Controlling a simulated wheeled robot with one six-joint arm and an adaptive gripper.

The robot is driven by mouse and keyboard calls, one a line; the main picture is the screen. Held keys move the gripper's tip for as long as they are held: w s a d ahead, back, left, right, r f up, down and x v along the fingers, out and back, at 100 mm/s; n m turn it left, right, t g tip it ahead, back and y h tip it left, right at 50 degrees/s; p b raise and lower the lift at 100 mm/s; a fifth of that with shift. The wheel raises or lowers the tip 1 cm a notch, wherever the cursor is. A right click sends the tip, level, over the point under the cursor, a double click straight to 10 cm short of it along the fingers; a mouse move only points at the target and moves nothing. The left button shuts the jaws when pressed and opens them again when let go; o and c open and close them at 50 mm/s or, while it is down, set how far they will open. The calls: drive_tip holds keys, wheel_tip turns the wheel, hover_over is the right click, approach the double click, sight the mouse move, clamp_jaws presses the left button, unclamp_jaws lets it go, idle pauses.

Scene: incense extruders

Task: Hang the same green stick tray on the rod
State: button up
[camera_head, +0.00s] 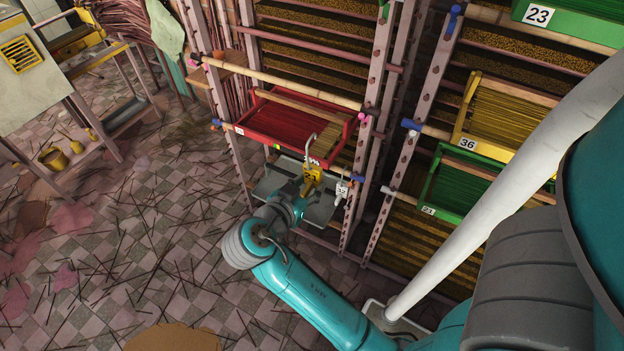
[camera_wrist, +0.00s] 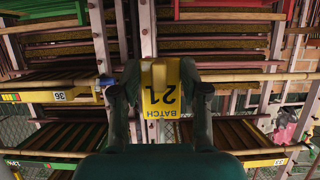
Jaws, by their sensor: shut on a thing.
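My gripper (camera_head: 306,186) is in front of the rack below the red tray, its fingers shut on a yellow tag (camera_wrist: 160,95) marked BATCH and 21. The tag also shows in the head view (camera_head: 313,174). No green tray is in my gripper. A green stick tray (camera_head: 432,180) with a white number label hangs low on the right rack, below the yellow tray. Another green tray (camera_head: 590,36), labelled 23, is at the top right. A pale rod (camera_head: 285,85) crosses the rack above the red tray; a pale rod also crosses behind the tag in the wrist view (camera_wrist: 235,77).
A red tray (camera_head: 262,137) of red sticks hangs in the left bay. A grey metal tray (camera_head: 268,184) is below it. A yellow tray (camera_head: 462,118) labelled 36 hangs at right. Upright posts (camera_head: 372,100) separate the bays. Loose sticks litter the tiled floor.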

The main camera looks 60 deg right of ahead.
drive_tip(key=shift+s+a, duration=0.15)
drive_tip(key=shift+a, duration=2)
drive_tip(key=w+a+f+n+t+y, duration=0.4)
drive_tip(key=w+a+f+n+t, duration=0.1)
drive_tip(key=w, duration=0.6)
drive_tip(key=w+a+f+n+t+y, duration=0.5)
drive_tip(key=w+a+n, duration=0.3)
drive_tip(key=w+a, duration=0.2)
drive_tip(key=shift+w+a+f+n+t, duration=0.45)
drive_tip(key=shift+w+t, duration=0.45)
drive_tip(key=shift+w, duration=0.25)
drive_tip(key=shift+d+f, duration=0.1)
